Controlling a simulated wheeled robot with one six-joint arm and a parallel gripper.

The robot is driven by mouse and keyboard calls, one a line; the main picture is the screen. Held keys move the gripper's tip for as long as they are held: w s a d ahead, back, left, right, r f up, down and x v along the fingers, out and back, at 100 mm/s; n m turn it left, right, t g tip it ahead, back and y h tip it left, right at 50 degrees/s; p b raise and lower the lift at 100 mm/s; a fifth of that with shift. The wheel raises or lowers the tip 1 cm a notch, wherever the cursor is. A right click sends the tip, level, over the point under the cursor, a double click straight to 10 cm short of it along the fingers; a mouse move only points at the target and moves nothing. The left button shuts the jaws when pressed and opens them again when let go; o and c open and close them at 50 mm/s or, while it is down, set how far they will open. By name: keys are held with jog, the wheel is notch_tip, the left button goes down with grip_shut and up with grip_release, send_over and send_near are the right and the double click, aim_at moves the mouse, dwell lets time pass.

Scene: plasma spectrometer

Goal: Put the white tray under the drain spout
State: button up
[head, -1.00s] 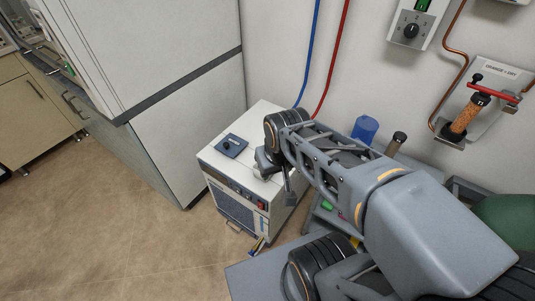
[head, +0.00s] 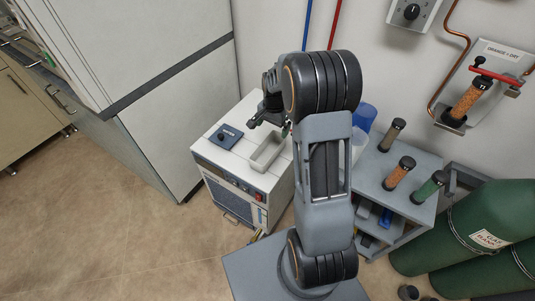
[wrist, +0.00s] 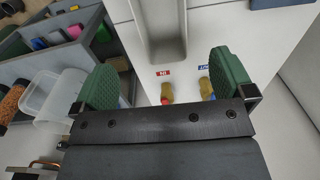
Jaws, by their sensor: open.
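The white tray (head: 268,152), a long shallow open trough, lies on top of the white chiller box (head: 222,163). In the wrist view the tray (wrist: 153,40) runs away from me, beyond the open fingers. My gripper (head: 270,125) hangs over the back of the box, just behind the tray. In the wrist view my gripper (wrist: 167,80) has its green fingertips wide apart with nothing between them, and the tray appears apart from them. I cannot make out the drain spout for certain; the lower front of the box is small in the head view.
A blue square pad (head: 225,136) with a knob lies left of the tray. Brass fittings (wrist: 167,93) with red and blue labels stand behind it. A grey cart (head: 408,207) with several capped tubes and green cylinders (head: 480,228) stand right. The floor (head: 110,210) front left is clear.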

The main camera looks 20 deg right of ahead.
aim_at(270, 153)
jog(key=f, duration=0.8)
jog(key=f+b, duration=0.1)
jog(key=f, duration=0.3)
jog(key=shift+w+a+f, duration=0.15)
jog(key=shift+w+f, duration=0.05)
jog(key=shift+w, duration=0.05)
jog(key=shift+c, duration=0.3)
jog(key=c, duration=1)
jog(key=shift+r, duration=0.1)
